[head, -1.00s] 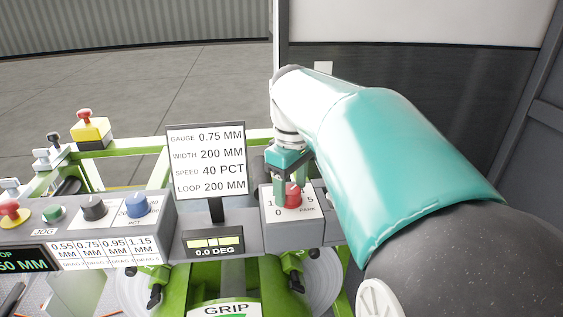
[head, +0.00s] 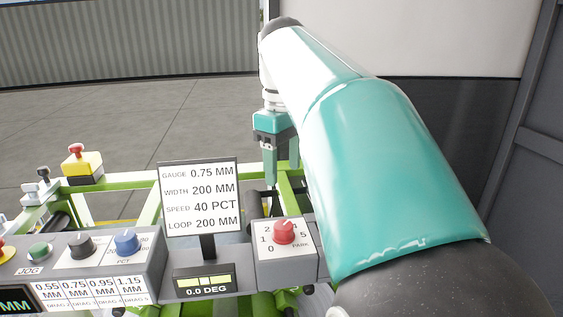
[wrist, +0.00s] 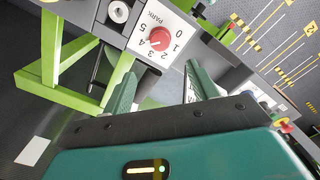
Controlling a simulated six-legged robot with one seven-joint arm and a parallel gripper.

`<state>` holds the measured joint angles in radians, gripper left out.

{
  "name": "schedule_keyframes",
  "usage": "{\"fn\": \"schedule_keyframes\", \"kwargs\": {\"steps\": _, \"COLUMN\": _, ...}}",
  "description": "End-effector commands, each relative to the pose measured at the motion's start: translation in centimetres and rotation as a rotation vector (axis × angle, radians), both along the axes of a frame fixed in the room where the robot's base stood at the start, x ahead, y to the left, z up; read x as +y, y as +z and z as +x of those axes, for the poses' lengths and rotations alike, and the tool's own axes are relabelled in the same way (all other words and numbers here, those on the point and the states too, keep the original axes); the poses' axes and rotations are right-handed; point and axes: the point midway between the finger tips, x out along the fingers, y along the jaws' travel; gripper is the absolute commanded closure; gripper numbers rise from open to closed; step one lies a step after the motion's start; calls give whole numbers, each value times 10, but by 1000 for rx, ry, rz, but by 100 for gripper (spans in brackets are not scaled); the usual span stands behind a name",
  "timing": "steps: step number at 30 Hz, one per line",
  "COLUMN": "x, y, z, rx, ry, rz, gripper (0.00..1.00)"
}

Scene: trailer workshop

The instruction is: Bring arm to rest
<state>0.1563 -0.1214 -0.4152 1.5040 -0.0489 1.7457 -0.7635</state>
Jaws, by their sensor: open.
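My gripper (head: 282,165) hangs from my teal arm behind the red PARK knob (head: 284,232), its fingers pointing down. The knob sits on a white numbered dial plate on a grey box at the console's right end. In the wrist view the open fingers of my gripper (wrist: 155,88) stand apart with nothing between them. The red knob (wrist: 159,38) shows beyond the fingertips there, clear of them. In the head view my arm hides part of the area to the right of the knob.
A sign (head: 201,197) reading 0.75 MM, 200 MM and 40 PCT stands left of the knob. A blue knob (head: 126,242), a black knob (head: 80,243) and a yellow box with a red button (head: 82,165) are further left. Green frame rails (head: 113,180) run behind the console.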

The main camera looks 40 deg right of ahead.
Motion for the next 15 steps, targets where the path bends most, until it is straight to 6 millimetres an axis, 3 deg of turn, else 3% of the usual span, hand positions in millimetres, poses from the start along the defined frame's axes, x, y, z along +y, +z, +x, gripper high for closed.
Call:
{"fn": "schedule_keyframes", "kwargs": {"steps": 11, "x": 0, "y": -1, "z": 0, "rx": -1, "ry": 0, "rz": 0, "gripper": 41}}
{"fn": "schedule_keyframes", "kwargs": {"steps": 15, "x": 13, "y": -9, "z": 1, "rx": -30, "ry": -4, "rz": -1, "gripper": 41}}
